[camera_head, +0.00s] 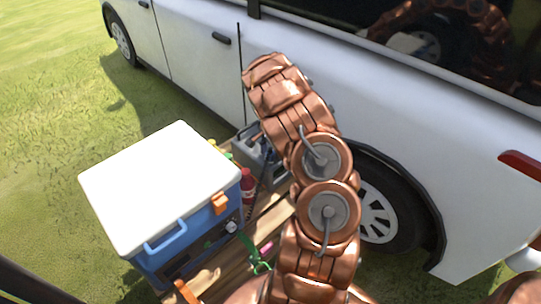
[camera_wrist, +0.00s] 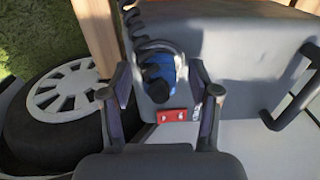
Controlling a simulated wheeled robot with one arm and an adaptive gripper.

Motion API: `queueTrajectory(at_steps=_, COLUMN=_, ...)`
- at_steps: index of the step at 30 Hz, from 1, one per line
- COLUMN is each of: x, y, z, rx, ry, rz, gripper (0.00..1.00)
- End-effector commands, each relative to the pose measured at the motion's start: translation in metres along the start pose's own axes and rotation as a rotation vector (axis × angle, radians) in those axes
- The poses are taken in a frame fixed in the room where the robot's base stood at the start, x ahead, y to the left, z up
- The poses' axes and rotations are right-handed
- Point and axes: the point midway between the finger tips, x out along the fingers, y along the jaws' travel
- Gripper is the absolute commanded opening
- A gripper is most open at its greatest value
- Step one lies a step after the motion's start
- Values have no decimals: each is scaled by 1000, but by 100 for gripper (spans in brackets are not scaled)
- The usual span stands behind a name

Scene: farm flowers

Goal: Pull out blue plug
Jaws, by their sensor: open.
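The blue plug (camera_wrist: 159,68) shows in the wrist view, seated at the face of a grey box-shaped unit (camera_wrist: 235,60), with a dark coiled cable running up from it. A light ring-shaped cover edge surrounds its upper part. My gripper (camera_wrist: 162,95) is open in the wrist view, with one finger on each side of the plug. I cannot tell whether the fingers touch it. In the head view the grey unit (camera_head: 250,140) stands beside the white car, partly hidden by my arm; the plug and my gripper are hidden there.
A red switch (camera_wrist: 172,115) and a small metal part (camera_wrist: 197,111) sit close to the plug. A black handle (camera_wrist: 300,95) is at right. The car wheel (camera_head: 378,213) and white car (camera_head: 400,110) stand close. A blue cooler (camera_head: 180,240) with white lid is left on wooden planks.

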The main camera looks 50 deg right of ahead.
Motion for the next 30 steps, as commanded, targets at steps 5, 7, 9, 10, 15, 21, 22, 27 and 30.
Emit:
queueTrajectory(at_steps=5, x=0, y=0, z=0, rx=-1, ry=0, rz=0, gripper=61)
queueTrajectory(at_steps=7, x=0, y=0, z=0, rx=-1, ry=0, rz=1, gripper=61)
queueTrajectory(at_steps=9, x=0, y=0, z=0, rx=-1, ry=0, rz=1, gripper=61)
queueTrajectory(at_steps=10, x=0, y=0, z=0, rx=0, ry=0, rz=1, gripper=59)
queueTrajectory(at_steps=15, x=0, y=0, z=0, rx=0, ry=0, rz=1, gripper=42)
queueTrajectory(at_steps=21, x=0, y=0, z=0, rx=0, ry=-1, rz=1, gripper=21)
queueTrajectory(at_steps=22, x=0, y=0, z=0, rx=0, ry=-1, rz=1, gripper=18)
queueTrajectory(at_steps=27, x=0, y=0, z=0, rx=0, ry=-1, rz=1, gripper=0)
queueTrajectory(at_steps=30, x=0, y=0, z=0, rx=0, ry=-1, rz=1, gripper=0)
